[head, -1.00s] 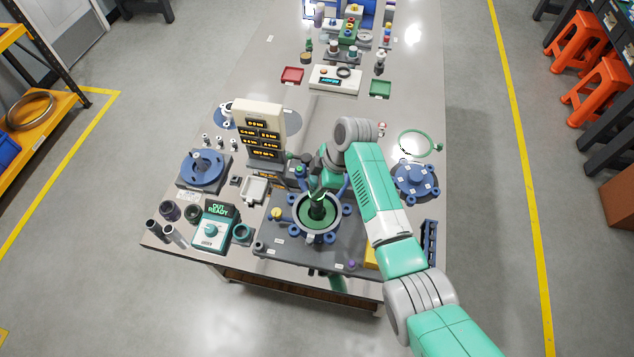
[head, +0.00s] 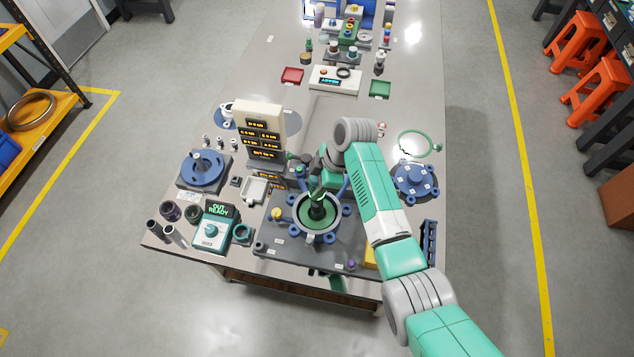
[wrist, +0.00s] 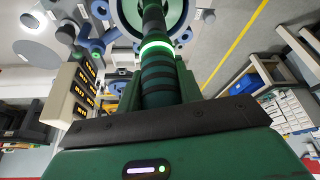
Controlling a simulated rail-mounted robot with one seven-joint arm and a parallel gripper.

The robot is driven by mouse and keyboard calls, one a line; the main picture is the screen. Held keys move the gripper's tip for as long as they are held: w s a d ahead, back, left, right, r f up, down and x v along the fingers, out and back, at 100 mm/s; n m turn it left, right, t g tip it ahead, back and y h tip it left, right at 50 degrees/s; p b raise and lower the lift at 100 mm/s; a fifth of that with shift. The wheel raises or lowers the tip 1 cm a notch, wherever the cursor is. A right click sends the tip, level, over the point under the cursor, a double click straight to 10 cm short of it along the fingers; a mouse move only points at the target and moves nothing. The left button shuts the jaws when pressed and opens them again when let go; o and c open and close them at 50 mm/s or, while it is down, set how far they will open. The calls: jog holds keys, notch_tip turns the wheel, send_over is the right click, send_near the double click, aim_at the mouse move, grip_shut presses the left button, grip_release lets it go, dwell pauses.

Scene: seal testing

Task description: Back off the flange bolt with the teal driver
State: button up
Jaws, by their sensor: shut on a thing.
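The driver (wrist: 160,85) is a dark teal-green cylinder with black bands and a glowing green-white ring. My gripper (wrist: 160,75) is shut on it, one finger on each side. In the head view the driver (head: 317,210) stands roughly upright over the green middle of the grey round flange (head: 299,228). The flange has blue lugs around it and sits on a dark base plate (head: 290,252). My gripper (head: 318,192) is just above it, partly covered by my arm. The driver's tip and the flange bolt cannot be made out, so contact between them cannot be told.
A cream display tower (head: 258,128) stands behind and left of the flange. A teal "OUT READY" box (head: 212,228) is at front left. A blue ring fixture (head: 204,168) lies left, a blue flanged cover (head: 415,180) right.

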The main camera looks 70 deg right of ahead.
aim_at(315, 177)
dwell(0.7)
notch_tip(315, 177, up, 5)
jog(key=p, duration=0.4)
jog(key=shift+r, duration=0.1)
jog(key=shift+a, duration=0.1)
